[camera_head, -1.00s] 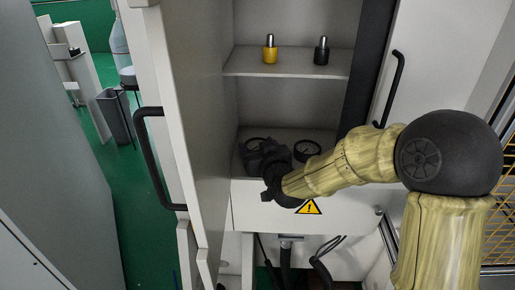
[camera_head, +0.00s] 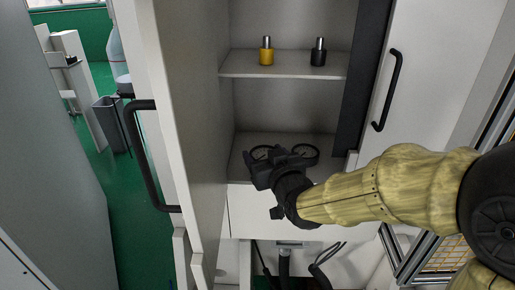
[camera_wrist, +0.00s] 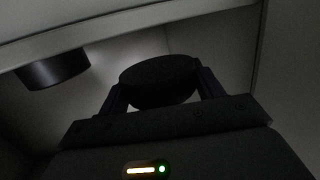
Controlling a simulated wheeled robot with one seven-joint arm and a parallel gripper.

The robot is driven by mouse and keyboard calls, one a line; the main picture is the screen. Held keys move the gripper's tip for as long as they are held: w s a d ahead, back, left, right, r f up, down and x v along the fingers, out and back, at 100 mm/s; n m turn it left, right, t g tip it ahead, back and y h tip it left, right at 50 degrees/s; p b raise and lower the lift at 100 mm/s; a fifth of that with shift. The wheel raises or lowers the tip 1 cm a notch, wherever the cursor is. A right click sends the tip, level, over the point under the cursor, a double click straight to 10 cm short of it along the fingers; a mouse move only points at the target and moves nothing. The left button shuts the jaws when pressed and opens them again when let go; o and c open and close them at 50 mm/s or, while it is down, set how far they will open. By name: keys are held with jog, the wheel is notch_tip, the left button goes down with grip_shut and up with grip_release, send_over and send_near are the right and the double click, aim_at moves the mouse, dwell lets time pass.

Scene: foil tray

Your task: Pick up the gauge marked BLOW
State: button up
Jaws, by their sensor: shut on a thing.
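Two round gauges with dark rims are at the lower shelf of the cabinet in the head view: a left gauge (camera_head: 262,152) and a right gauge (camera_head: 306,154). My gripper (camera_head: 260,162) reaches in from the right and is shut on the left gauge, partly covering it. In the wrist view the held gauge (camera_wrist: 160,80) is a dark disc between my two fingers. The other gauge (camera_wrist: 52,70) shows as a dark cylinder at the upper left, apart from my fingers. No marking is readable on either gauge. Whether the held gauge touches the shelf I cannot tell.
The upper shelf (camera_head: 285,70) holds a yellow-bodied piece (camera_head: 266,52) and a black-bodied piece (camera_head: 318,52). An open door with a black handle (camera_head: 148,150) stands at the left. Another handled panel (camera_head: 388,90) is at the right. Dark hoses (camera_head: 285,265) hang below.

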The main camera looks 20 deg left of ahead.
jog(key=f+b+v, duration=0.1)
jog(key=v, duration=0.9)
jog(key=shift+s+d+f+b, duration=0.25)
jog(key=shift+s+b, duration=0.1)
jog(key=shift+b, duration=0.05)
jog(key=shift+w, duration=0.15)
